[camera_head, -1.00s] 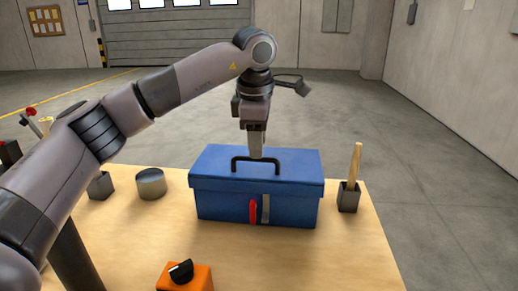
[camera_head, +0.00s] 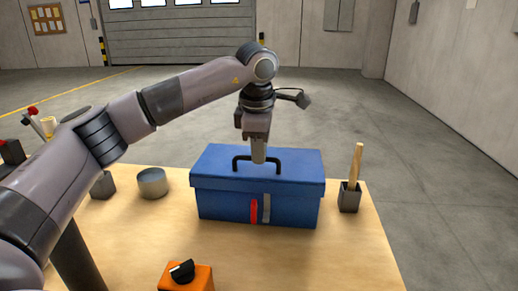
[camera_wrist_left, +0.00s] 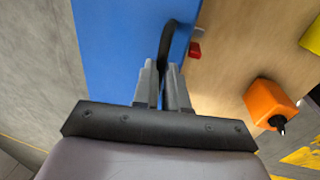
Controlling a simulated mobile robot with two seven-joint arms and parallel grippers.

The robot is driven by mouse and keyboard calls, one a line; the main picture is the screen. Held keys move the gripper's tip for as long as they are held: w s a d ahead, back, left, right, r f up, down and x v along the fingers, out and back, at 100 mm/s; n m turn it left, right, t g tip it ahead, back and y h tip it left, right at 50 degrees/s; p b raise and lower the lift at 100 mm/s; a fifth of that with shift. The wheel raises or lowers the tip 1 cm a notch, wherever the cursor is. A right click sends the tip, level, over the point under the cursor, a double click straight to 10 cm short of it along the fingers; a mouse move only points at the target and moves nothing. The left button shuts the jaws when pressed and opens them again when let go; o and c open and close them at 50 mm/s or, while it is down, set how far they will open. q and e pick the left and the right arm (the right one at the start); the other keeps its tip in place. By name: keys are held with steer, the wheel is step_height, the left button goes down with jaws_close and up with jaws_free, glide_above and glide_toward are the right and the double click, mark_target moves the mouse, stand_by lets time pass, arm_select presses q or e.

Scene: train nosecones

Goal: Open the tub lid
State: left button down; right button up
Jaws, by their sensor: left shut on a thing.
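The blue tub (camera_head: 225,205) stands on the wooden table with its blue lid (camera_head: 303,167) shut. A black handle (camera_head: 237,165) arches over the lid's top. A red strip (camera_head: 254,211) and a grey strip (camera_head: 267,208) are on the tub's front. My left gripper (camera_head: 259,158) points down from above and is shut on the black handle. In the left wrist view the handle (camera_wrist_left: 168,45) runs between the fingertips (camera_wrist_left: 162,75), over the blue lid (camera_wrist_left: 115,50). My right gripper is not in view.
A wooden-handled tool in a dark holder (camera_head: 349,197) stands right of the tub. A grey can (camera_head: 152,182) and a dark block (camera_head: 103,186) stand to its left. An orange box with a black knob (camera_head: 187,277) is in front. The table front right is clear.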

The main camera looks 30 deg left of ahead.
arm_select(q)
steer(key=w+a+r+p, duration=0.3)
steer(key=w+r+p, duration=0.3)
steer(key=w, duration=0.1)
steer(key=shift+a+p, duration=0.3)
steer(key=shift+a, duration=0.05)
steer(key=shift+w, duration=0.1)
stand_by(0.5)
